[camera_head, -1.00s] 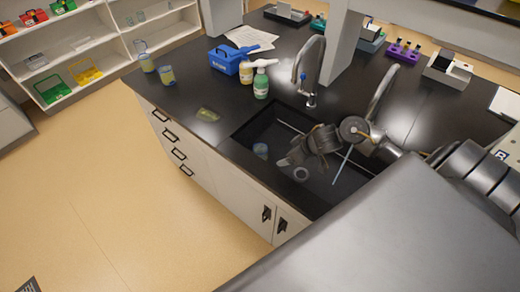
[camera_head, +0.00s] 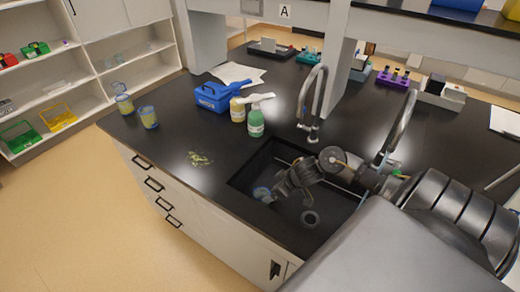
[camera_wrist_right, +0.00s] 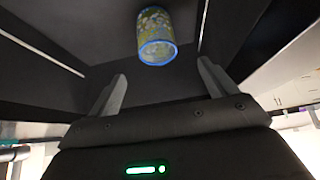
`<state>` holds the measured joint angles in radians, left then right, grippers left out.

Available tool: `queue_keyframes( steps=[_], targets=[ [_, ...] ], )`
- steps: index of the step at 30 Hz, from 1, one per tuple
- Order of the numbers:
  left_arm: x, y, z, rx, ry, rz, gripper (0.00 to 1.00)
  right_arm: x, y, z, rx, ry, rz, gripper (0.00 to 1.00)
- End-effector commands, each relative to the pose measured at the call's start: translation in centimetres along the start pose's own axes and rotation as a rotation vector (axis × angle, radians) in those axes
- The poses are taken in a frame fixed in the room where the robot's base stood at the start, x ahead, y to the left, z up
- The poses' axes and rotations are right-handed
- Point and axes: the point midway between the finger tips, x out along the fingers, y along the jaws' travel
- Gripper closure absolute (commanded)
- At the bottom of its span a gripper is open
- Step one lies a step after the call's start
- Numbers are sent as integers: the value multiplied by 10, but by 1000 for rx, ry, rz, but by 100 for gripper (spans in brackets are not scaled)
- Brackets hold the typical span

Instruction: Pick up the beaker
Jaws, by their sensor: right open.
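A small beaker (camera_head: 261,191) with a blue rim and yellowish speckled pattern is in the black sink, near its left wall. It also shows in the right wrist view (camera_wrist_right: 155,38), at the top centre, beyond the fingertips. My right gripper (camera_head: 272,197) reaches down into the sink just beside the beaker and partly covers it in the head view. In the wrist view its two fingers (camera_wrist_right: 160,76) are apart, with nothing between them. The beaker lies ahead of the gap, apart from the fingers. My left gripper is not in view.
The sink's walls (camera_head: 240,178) surround the gripper. Two similar beakers (camera_head: 148,117) (camera_head: 124,103) stand on the bench at left.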

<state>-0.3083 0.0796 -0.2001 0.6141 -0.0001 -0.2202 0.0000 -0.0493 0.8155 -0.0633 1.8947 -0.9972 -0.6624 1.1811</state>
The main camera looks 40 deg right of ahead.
Motion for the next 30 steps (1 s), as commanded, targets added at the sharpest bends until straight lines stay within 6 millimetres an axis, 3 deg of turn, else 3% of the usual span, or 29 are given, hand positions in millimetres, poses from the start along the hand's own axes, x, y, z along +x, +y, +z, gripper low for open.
queue_keyframes(
  steps=[3,10,19,30],
  targets=[
    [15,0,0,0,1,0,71,13,0,8,0,1,0,16],
    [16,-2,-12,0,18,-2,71,17,0,7,2,1,-1,16],
    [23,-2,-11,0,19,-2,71,61,-1,6,1,1,-3,16],
    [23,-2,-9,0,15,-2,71,81,0,5,0,0,-4,16]
  ],
)
